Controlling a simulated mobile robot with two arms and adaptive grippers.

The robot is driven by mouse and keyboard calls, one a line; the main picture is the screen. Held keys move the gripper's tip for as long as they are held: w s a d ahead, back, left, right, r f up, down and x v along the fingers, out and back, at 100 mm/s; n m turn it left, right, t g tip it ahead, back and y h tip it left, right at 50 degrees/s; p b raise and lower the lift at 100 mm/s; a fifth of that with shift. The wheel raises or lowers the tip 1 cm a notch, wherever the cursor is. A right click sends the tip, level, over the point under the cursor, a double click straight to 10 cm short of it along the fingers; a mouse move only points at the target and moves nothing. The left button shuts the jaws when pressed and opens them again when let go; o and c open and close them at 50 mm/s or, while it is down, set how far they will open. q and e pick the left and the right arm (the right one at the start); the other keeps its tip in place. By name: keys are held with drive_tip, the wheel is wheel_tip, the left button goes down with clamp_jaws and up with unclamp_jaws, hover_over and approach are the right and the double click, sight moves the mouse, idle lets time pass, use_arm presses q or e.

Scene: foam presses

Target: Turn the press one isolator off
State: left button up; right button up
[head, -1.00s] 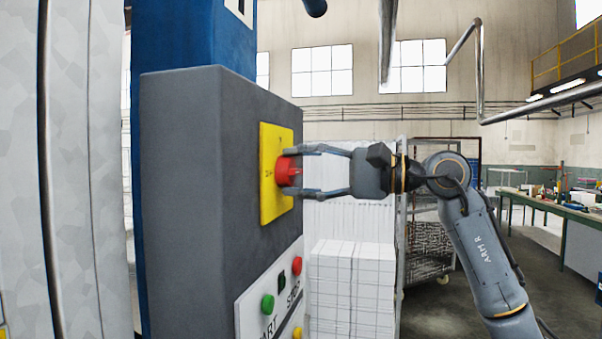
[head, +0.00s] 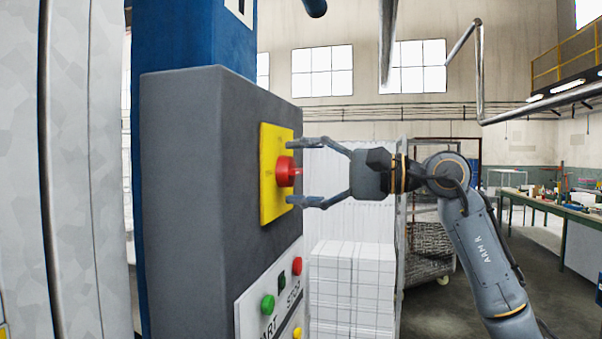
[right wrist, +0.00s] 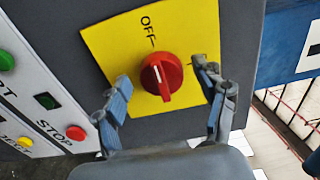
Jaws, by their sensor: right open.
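The isolator is a red rotary knob (head: 285,171) on a yellow plate (head: 270,208), on the side of a dark grey box. In the right wrist view the red knob (right wrist: 160,76) carries a white line, and its grip bar runs roughly in line with the OFF mark on the yellow plate (right wrist: 100,45). Another mark at the plate's right is partly hidden by a finger. My right gripper (head: 298,172) is open, with one finger above and one below the knob, apart from it. My left gripper is not in view.
Below the isolator, a white panel (head: 246,318) carries a green button (head: 267,305), a red button (head: 297,266) and a yellow button. White wrapped blocks (head: 350,290) and a wire cage trolley (head: 430,250) stand behind. A green workbench (head: 560,210) is at the right.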

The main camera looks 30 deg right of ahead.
drive_tip(key=shift+d, duration=0.1)
drive_tip(key=v, duration=1.2)
idle(0.4)
